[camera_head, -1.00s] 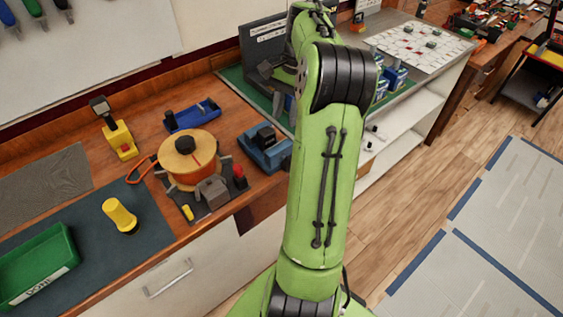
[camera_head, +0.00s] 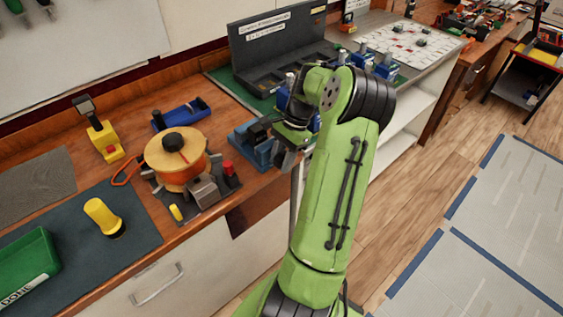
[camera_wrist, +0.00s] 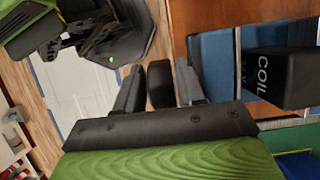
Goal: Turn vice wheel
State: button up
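The blue vice (camera_head: 250,150) sits near the front edge of the wooden bench, with a black block in it. In the wrist view its blue body (camera_wrist: 212,65) and the black block marked COIL (camera_wrist: 280,76) are on the right. My gripper (camera_head: 284,162) is at the right end of the vice. In the wrist view my gripper (camera_wrist: 160,80) has its two fingers apart, with a black rounded piece (camera_wrist: 160,84), apparently the vice wheel, between them. Small gaps seem to show; contact is unclear. In the head view my gripper and arm hide the wheel.
An orange-wound spool (camera_head: 178,172) stands left of the vice, with a blue tray (camera_head: 181,113) behind. A dark rack (camera_head: 285,50) stands at the back. A green bin (camera_head: 25,265) is at lower left. Open floor lies to the right.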

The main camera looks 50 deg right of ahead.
jog(key=shift+a+f, duration=0.1)
jog(key=c, duration=0.7)
jog(key=shift+h, duration=0.3)
jog(key=h+b, duration=0.2)
jog(key=h, duration=0.1)
jog(key=shift+w+a+f+g+b, duration=0.1)
jog(key=shift+a+f+g+b, duration=0.1)
jog(key=shift+g+b, duration=0.15)
jog(key=shift+g+h+b, duration=0.35)
jog(key=shift+h+b, duration=0.65)
jog(key=shift+h, duration=0.3)
jog(key=shift+d, duration=0.1)
jog(key=o, duration=0.7)
